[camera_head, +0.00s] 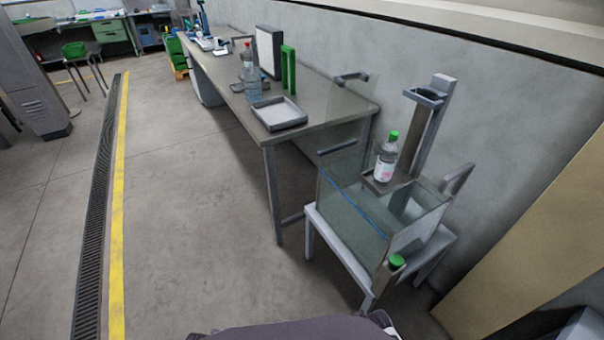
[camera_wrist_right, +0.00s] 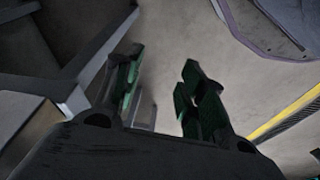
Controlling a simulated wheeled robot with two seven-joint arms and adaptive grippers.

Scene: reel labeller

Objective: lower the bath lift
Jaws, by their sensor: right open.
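In the head view, a clear glass bath (camera_head: 345,205) stands on a small grey stand at the right. The lift has an upright grey column (camera_head: 425,130) behind the bath, with a ring-shaped bracket (camera_head: 424,95) near its top. A clear bottle (camera_head: 385,160) with a green cap and a pale label stands upright on the lift's small platform (camera_head: 377,183), around the height of the bath's rim. A green-topped knob (camera_head: 397,261) is at the bath's near right corner. My right gripper (camera_wrist_right: 160,70) is open and empty in the right wrist view, over the floor. My left gripper is out of view.
A long grey table (camera_head: 235,90) runs along the wall, with a tray (camera_head: 279,113), another bottle (camera_head: 251,80) and green uprights (camera_head: 288,68). A tan panel (camera_head: 530,240) stands right of the bath. Floor left of the table is clear.

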